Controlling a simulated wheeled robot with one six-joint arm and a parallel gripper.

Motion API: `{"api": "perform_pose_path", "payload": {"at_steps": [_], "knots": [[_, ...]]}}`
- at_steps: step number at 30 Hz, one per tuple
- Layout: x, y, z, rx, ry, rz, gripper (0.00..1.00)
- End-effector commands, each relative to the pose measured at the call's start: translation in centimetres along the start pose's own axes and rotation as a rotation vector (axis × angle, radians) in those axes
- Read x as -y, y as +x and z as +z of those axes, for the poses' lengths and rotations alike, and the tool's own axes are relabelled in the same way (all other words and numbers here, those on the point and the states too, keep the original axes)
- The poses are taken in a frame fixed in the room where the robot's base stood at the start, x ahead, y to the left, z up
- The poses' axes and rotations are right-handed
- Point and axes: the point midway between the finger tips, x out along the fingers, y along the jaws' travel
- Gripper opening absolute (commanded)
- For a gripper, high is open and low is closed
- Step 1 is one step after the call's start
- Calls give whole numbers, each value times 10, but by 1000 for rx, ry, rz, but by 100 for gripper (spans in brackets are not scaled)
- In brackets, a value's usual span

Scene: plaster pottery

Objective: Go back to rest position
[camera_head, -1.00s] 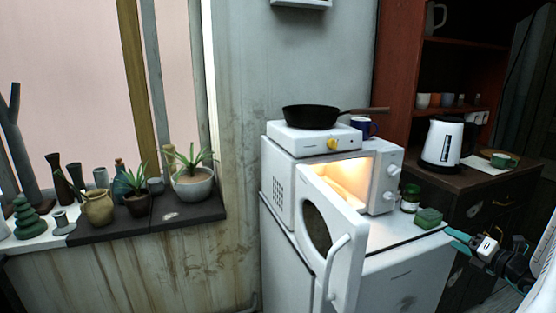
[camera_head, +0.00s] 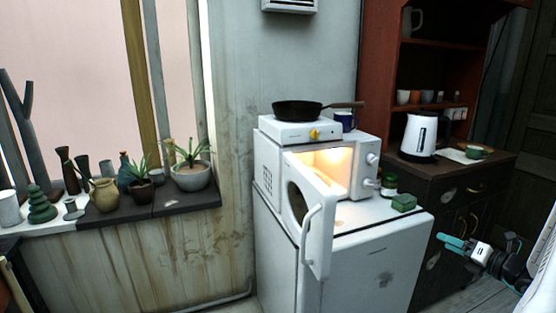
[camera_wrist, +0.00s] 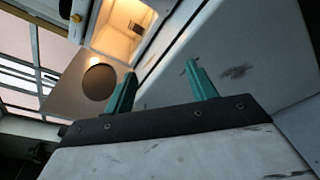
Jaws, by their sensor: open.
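My gripper (camera_head: 456,243) is at the right of the head view, beside the white fridge-like cabinet (camera_head: 375,262). Its two teal fingers also show in the wrist view (camera_wrist: 160,85), spread apart with nothing between them. The white microwave (camera_head: 263,172) stands on the cabinet with its door (camera_head: 318,240) swung open and its inside lit. The gripper is apart from the door. The wrist view shows the open door (camera_wrist: 62,98) and the lit inside (camera_wrist: 118,30) beyond the fingers.
A hot plate (camera_head: 290,131) with a black pan (camera_head: 297,110) sits on the microwave. A green sponge (camera_head: 403,202) lies on the cabinet. A dark sideboard (camera_head: 455,185) with a white kettle (camera_head: 418,137) stands behind the gripper. Plants and vases line the windowsill (camera_head: 190,205) at left.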

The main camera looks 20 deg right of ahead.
Motion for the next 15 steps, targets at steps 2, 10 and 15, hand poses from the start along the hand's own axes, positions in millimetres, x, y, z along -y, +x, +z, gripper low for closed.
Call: {"api": "perform_pose_path", "payload": {"at_steps": [2,10,15], "knots": [[-5,-1,-13,-48,-56,19,56],[-54,-4,-51,-268,-371,163,56],[-108,-3,-78,-447,-651,342,56]]}}
